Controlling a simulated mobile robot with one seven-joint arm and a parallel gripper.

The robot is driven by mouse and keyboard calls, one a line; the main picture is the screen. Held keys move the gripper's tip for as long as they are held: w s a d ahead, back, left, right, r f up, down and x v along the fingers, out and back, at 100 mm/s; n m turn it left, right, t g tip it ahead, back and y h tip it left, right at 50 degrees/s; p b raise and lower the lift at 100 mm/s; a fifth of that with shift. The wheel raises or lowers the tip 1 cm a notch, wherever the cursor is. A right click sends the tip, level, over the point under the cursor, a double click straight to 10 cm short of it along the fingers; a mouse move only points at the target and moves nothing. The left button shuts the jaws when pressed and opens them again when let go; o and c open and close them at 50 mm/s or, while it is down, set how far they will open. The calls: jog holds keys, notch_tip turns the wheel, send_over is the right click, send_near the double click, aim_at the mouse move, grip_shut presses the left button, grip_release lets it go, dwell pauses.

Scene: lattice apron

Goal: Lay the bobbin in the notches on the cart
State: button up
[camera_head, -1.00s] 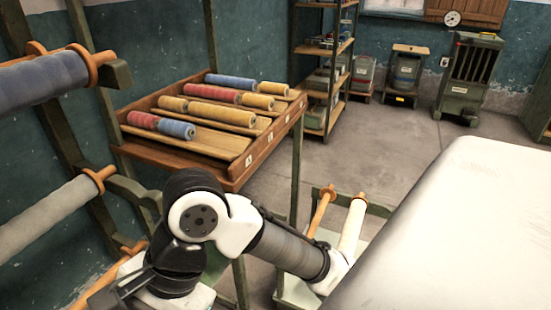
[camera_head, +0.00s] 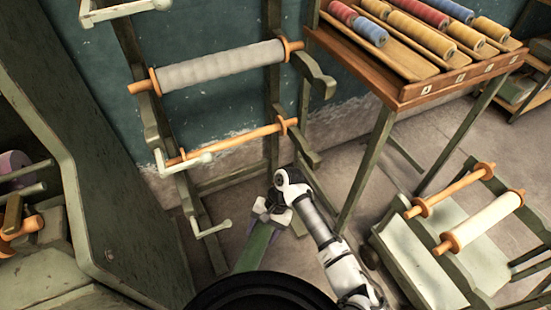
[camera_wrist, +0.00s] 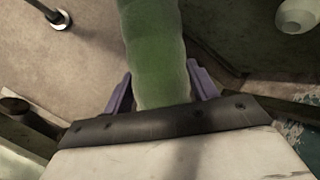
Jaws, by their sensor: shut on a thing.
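My gripper (camera_wrist: 160,92) is shut on a green bobbin (camera_wrist: 155,45), with a purple finger on each side of it. In the head view the green bobbin (camera_head: 257,250) hangs below my gripper (camera_head: 268,212), and its lower end is hidden by a dark round shape. The pale green cart (camera_head: 405,262) stands to the right, apart from my gripper. A bare orange spindle (camera_head: 450,190) and a cream bobbin (camera_head: 482,222) lie across its frame. I cannot make out any empty notches on it.
A wall rack on the left holds a grey roll (camera_head: 220,66) and a bare orange rod (camera_head: 235,140), with crank handles sticking out. A slanted spool shelf (camera_head: 400,90) stands at the upper right. A green cabinet (camera_head: 85,150) is at the left. Some floor is clear between rack and cart.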

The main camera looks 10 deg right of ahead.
jog(key=w+a+f+n+h, duration=0.1)
jog(key=w+f+n, duration=0.1)
jog(key=f, duration=0.6)
jog(key=w+a+f+n+g, duration=0.1)
jog(key=w+f, duration=0.2)
jog(key=f, duration=0.6)
jog(key=shift+a+f+n+h, duration=0.25)
jog(key=shift+n+h, duration=0.15)
